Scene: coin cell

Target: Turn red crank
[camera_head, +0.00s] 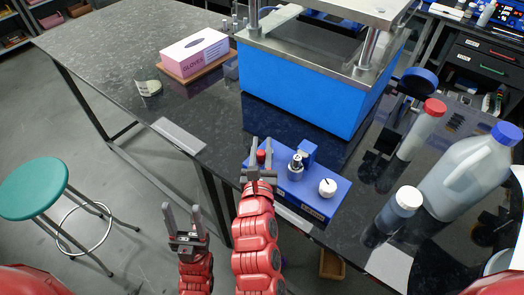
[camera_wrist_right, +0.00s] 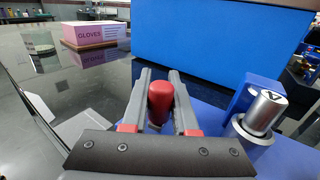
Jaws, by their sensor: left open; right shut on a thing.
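The red crank knob (camera_head: 261,156) is at the left end of a blue coin-cell device (camera_head: 322,203) on the dark bench. My right gripper (camera_head: 261,150) is shut on the red knob. In the right wrist view the red knob (camera_wrist_right: 160,97) stands upright between the two grey fingers (camera_wrist_right: 159,88); the crank's lower part is hidden behind the gripper. My left gripper (camera_head: 182,218) is open and empty, off the bench's front edge, left of my right arm.
A silver press post (camera_head: 296,168) and a white knob (camera_head: 327,187) stand on the device. A large blue machine (camera_head: 300,88) is behind it. A pink glove box (camera_head: 194,50) is back left. Bottles, including a grey jug (camera_head: 462,180), stand to the right.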

